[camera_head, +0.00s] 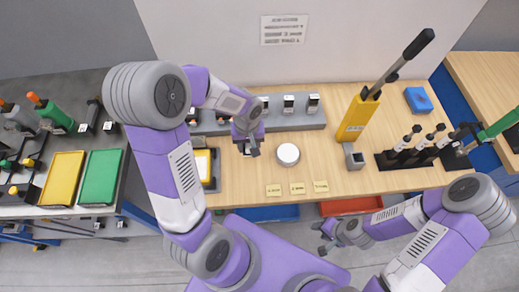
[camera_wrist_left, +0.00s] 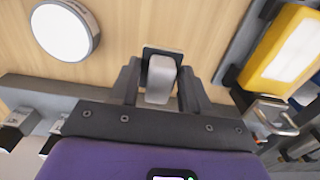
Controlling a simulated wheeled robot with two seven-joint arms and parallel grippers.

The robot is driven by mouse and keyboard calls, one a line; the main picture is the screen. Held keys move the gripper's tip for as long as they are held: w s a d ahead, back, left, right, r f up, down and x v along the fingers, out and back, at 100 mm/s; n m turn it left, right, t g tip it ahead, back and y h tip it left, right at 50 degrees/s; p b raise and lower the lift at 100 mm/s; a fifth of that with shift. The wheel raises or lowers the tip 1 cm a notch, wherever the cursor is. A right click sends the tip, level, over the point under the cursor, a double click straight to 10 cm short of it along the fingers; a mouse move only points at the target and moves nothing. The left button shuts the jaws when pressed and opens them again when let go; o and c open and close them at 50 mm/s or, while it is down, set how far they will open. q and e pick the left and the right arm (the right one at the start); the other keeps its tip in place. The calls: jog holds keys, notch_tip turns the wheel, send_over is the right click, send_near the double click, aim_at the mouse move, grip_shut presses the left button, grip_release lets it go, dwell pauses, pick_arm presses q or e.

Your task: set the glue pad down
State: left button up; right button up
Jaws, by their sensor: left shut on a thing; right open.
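My left gripper (camera_head: 249,147) is over the wooden bench, left of a white round disc (camera_head: 288,154). In the left wrist view its two fingers (camera_wrist_left: 158,85) are shut on a small light-grey block with a dark square plate, which I take to be the glue pad (camera_wrist_left: 161,78). Wood shows beyond the plate; I cannot tell whether the plate touches the bench. The disc also shows in the left wrist view (camera_wrist_left: 64,31), apart from the pad. My right gripper (camera_head: 329,238) is open and empty in front of the bench.
A yellow-framed white pad (camera_head: 203,166) lies left of the left gripper. A grey rail with several small blocks (camera_head: 289,121) runs behind. Yellow notes (camera_head: 297,188) lie near the front edge.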

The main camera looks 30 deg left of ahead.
aim_at(250, 158)
pick_arm(q)
notch_tip(250, 158, down, 5)
jog(key=shift+r+b, duration=0.1)
jog(key=shift+b, duration=0.3)
jog(key=shift+f, duration=0.3)
jog(key=shift+f, duration=0.2)
jog(key=o, duration=0.9)
jog(key=shift+o, duration=0.2)
jog(key=shift+r, duration=0.1)
jog(key=shift+r, duration=0.15)
notch_tip(250, 158, up, 12)
jog(key=shift+p, duration=1.1)
